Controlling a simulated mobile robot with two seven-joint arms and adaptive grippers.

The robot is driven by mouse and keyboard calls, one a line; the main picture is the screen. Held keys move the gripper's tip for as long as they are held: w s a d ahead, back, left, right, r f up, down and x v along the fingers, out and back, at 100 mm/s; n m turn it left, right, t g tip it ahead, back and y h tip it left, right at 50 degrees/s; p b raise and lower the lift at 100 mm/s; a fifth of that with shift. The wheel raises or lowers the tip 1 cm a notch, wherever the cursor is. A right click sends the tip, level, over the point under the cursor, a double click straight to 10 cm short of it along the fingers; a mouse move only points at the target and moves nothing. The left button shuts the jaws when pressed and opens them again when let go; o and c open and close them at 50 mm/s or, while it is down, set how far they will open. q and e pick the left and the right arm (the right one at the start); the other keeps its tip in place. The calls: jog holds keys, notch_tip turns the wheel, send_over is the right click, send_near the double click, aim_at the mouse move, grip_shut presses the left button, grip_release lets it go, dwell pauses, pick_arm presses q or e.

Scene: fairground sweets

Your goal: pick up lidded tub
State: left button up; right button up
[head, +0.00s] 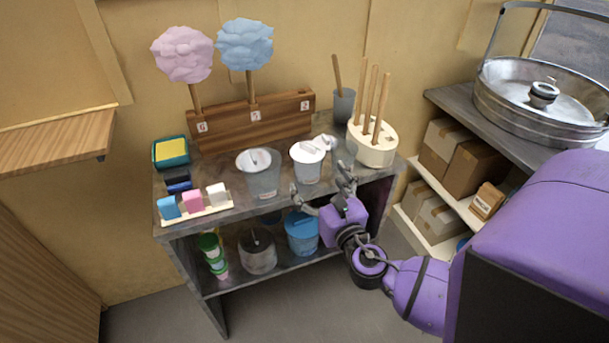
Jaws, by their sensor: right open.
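A blue tub (302,238) with a blue lid stands upright on the lower shelf of the grey stand, toward its right side. On the top surface are a white tub (306,168) with a pale top and a larger translucent tub (262,181) with a white scoop-like thing in it. My right gripper (320,180) is open and empty at the front edge of the top. Its fingers point toward the white tub, with one on either side of the space in front of it. Contact cannot be told. My left gripper is not in view.
A cream block (372,151) with wooden sticks stands close on the right. A wooden rack (225,130) holds pink and blue candy floss behind. A grey pot (258,255) and stacked cups (213,255) share the lower shelf. Small coloured blocks sit on a tray (212,210) at left.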

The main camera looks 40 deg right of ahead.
jog(key=shift+w+d+r, duration=0.1)
jog(key=shift+w, duration=0.3)
jog(key=x, duration=0.7)
jog(key=shift+d+f+p, duration=0.1)
jog(key=shift+f+p, duration=0.2)
jog(key=shift+p, duration=0.05)
jog(key=shift+c, duration=0.4)
jog(key=c, duration=0.7)
